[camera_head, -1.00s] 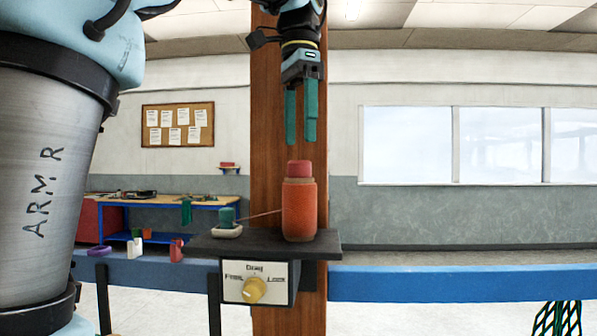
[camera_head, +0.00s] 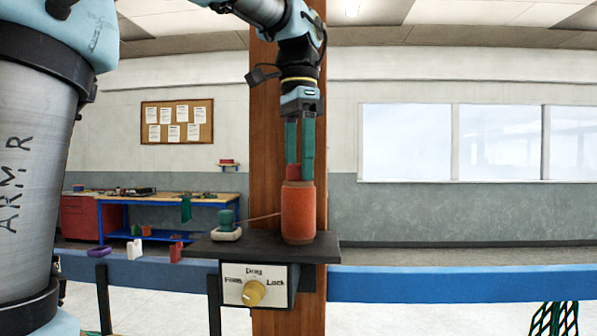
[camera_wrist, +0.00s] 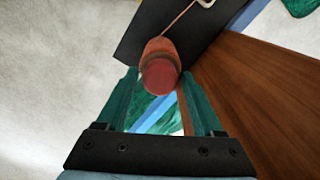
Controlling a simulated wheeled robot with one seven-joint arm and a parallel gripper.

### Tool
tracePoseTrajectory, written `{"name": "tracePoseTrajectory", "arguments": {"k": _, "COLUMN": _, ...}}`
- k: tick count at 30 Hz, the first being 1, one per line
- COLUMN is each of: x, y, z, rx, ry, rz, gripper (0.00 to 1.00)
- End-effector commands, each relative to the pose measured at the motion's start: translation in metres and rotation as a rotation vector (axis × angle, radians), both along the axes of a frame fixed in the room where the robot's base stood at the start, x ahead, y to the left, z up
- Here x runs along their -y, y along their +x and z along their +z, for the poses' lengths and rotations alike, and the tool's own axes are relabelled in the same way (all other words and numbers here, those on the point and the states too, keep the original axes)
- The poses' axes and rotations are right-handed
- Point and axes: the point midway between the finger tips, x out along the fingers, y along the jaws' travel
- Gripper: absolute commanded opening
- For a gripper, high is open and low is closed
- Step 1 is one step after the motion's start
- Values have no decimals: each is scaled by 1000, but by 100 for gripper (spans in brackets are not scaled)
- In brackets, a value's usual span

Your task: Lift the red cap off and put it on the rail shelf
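The red cap (camera_head: 294,172) sits on top of the upright orange spool (camera_head: 298,212), which stands on a dark shelf (camera_head: 321,246) by the wooden post and the blue rail (camera_head: 450,284). My gripper (camera_head: 299,172) points straight down over it, and its green fingertips reach down to the cap's level, hiding part of it. In the wrist view my gripper (camera_wrist: 160,80) is open, with the cap (camera_wrist: 160,77) at the opening between the fingertips. A gap shows on either side, so the fingers do not grip it.
A green piece on a pale base (camera_head: 227,225) stands left of the spool, with a thin line running to it. A dial box (camera_head: 254,287) hangs below the shelf. The wooden post (camera_head: 263,130) is close behind. Small items, including a purple one (camera_head: 99,252), sit along the rail at left.

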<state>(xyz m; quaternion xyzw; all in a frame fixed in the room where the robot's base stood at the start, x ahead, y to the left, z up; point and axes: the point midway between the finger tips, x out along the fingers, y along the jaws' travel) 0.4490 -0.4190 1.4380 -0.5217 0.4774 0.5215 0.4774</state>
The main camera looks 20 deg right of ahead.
Motion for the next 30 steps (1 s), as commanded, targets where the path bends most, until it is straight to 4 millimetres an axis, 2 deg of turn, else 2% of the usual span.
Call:
{"name": "tracePoseTrajectory", "arguments": {"k": 2, "x": 0, "y": 0, "z": 0, "rx": 0, "ry": 0, "rz": 0, "gripper": 59}}
{"name": "tracePoseTrajectory", "arguments": {"k": 18, "x": 0, "y": 0, "z": 0, "rx": 0, "ry": 0, "rz": 0, "gripper": 0}}
{"name": "tracePoseTrajectory", "arguments": {"k": 26, "x": 0, "y": 0, "z": 1, "rx": 0, "ry": 0, "rz": 0, "gripper": 0}}
{"name": "tracePoseTrajectory", "arguments": {"k": 30, "x": 0, "y": 0, "z": 8, "rx": 1, "ry": -1, "rz": 0, "gripper": 0}}
